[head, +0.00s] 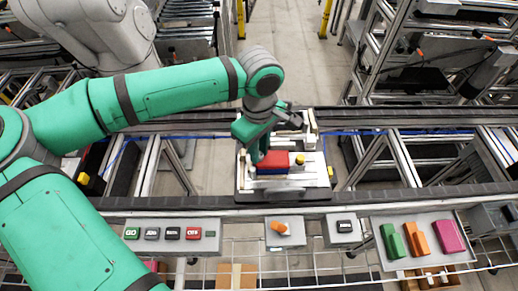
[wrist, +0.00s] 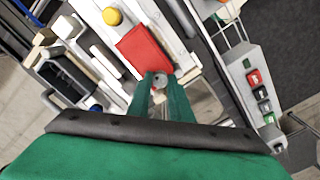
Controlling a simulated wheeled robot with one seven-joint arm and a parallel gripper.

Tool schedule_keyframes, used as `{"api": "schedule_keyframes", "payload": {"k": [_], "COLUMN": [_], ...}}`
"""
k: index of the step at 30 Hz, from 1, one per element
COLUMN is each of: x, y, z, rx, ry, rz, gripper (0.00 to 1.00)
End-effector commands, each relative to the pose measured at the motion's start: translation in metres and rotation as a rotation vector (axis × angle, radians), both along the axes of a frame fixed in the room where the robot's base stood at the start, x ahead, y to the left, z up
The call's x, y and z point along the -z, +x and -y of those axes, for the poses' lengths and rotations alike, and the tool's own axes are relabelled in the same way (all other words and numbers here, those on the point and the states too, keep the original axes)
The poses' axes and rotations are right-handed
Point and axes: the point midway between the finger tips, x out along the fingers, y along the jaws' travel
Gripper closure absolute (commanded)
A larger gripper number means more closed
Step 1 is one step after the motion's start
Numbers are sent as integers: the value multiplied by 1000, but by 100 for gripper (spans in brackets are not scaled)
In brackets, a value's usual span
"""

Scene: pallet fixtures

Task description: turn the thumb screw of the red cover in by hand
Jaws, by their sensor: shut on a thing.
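The red cover (head: 275,163) lies on the pale pallet fixture (head: 317,180), on top of something blue. In the wrist view the red cover (wrist: 146,50) sits just beyond my fingertips. My gripper (wrist: 159,80) points down at the cover's near edge and is shut on a small grey round thing, which looks like the thumb screw (wrist: 160,78). The fingers hide most of it, so its depth cannot be told. In the head view my gripper (head: 257,158) is at the left end of the cover, and the screw is hidden.
A yellow knob (head: 300,160) stands right of the cover on the fixture. Pale upright blocks and a dark open bin (wrist: 65,76) are close by. In front are a button panel (head: 172,234), an orange switch (head: 280,228) and a tray (head: 390,262) with green, orange and pink blocks.

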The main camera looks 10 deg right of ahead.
Motion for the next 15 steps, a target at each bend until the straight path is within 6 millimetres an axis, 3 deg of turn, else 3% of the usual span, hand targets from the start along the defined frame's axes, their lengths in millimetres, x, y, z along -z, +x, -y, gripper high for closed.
{"api": "schedule_keyframes", "payload": {"k": [2,3,5,15], "x": [0,0,0,-2], "y": [0,0,0,1], "z": [0,0,0,-1], "rx": [0,-1,-1,-3], "ry": [0,0,0,0], "rz": [0,0,0,1], "gripper": [100,74,62,62]}}
